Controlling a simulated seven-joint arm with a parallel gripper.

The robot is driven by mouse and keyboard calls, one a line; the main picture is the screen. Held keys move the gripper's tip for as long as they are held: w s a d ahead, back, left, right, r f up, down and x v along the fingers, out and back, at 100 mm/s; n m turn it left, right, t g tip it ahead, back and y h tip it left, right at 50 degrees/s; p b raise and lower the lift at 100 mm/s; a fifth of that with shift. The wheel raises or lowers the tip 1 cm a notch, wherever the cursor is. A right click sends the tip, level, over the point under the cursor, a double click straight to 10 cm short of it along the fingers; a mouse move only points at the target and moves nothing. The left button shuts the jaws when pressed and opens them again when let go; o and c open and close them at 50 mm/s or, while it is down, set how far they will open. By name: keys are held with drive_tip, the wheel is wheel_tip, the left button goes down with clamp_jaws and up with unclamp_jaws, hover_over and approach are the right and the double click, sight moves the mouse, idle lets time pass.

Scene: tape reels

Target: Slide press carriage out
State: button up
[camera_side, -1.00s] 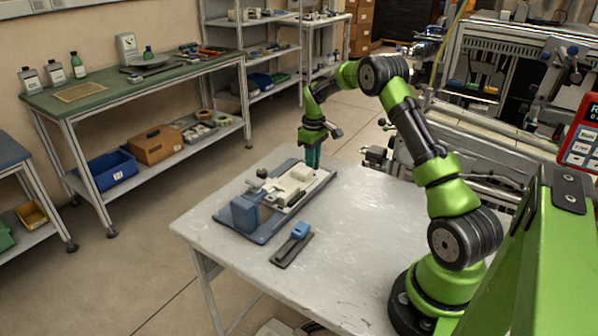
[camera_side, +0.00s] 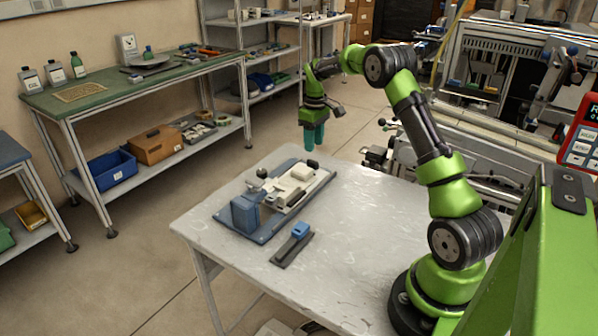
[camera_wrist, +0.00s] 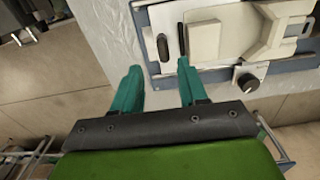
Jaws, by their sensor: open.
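The press (camera_side: 240,215) stands on the table with a blue base and a blue block at its near-left end. Its pale carriage (camera_side: 297,178) sits on the base, with a small black handle (camera_side: 313,164) at the far end. In the wrist view the carriage (camera_wrist: 225,32) is at upper right, with the dark handle (camera_wrist: 163,47) near its left edge and a black knob (camera_wrist: 247,83) below. My gripper (camera_side: 314,146) hangs above the far edge of the table, beyond the handle.
A dark flat piece with a blue block (camera_side: 294,243) lies on the table in front of the press. The right part of the table (camera_side: 360,230) is clear. A green-topped bench (camera_side: 110,88) stands behind at left.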

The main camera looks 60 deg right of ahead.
wheel_tip(320, 180, up, 11)
drive_tip(key=shift+f, duration=0.2)
idle(0.3)
drive_tip(key=s+a+r+m+t, duration=0.1)
drive_tip(key=s+a+t, duration=0.1)
drive_tip(key=s+a, duration=0.5)
drive_tip(key=s+a+r+m+t+y, duration=0.1)
drive_tip(key=s+a, duration=0.6)
drive_tip(key=a, duration=0.7)
drive_tip(key=s+a+r+m+t+y, duration=0.1)
drive_tip(key=s+a+r+m+t, duration=0.1)
drive_tip(key=s+a+t, duration=0.2)
drive_tip(key=s+a, duration=0.3)
drive_tip(key=a, duration=0.4)
drive_tip(key=shift+s+a+r, duration=0.15)
drive_tip(key=shift+s+r, duration=0.05)
